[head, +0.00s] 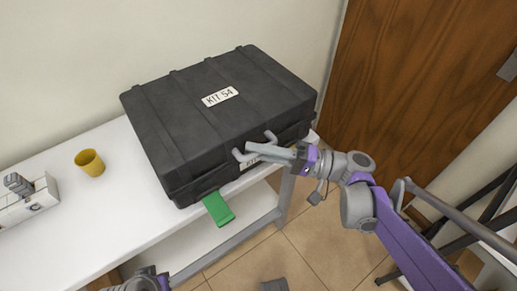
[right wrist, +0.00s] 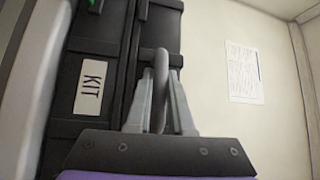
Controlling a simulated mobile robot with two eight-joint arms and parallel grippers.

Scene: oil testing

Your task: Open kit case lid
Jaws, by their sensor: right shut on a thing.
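A black ribbed kit case (head: 185,120) with a "KIT 54" label (head: 220,96) sits on the white table, its lid closed. A grey handle (head: 240,154) stands out from the case's front side. My right gripper (head: 262,150) is at the front of the case, shut on the handle. In the right wrist view, the two fingers (right wrist: 160,105) are on either side of the handle bar (right wrist: 161,65), beside a "KIT" label (right wrist: 91,88). A part of my left arm (head: 140,283) shows at the bottom edge; its gripper's fingers are not visible.
A yellow cup (head: 89,162) and a white device (head: 28,200) stand on the table (head: 110,225) to the left. A wooden door (head: 420,90) is at the right. A paper (right wrist: 243,72) hangs on the wall.

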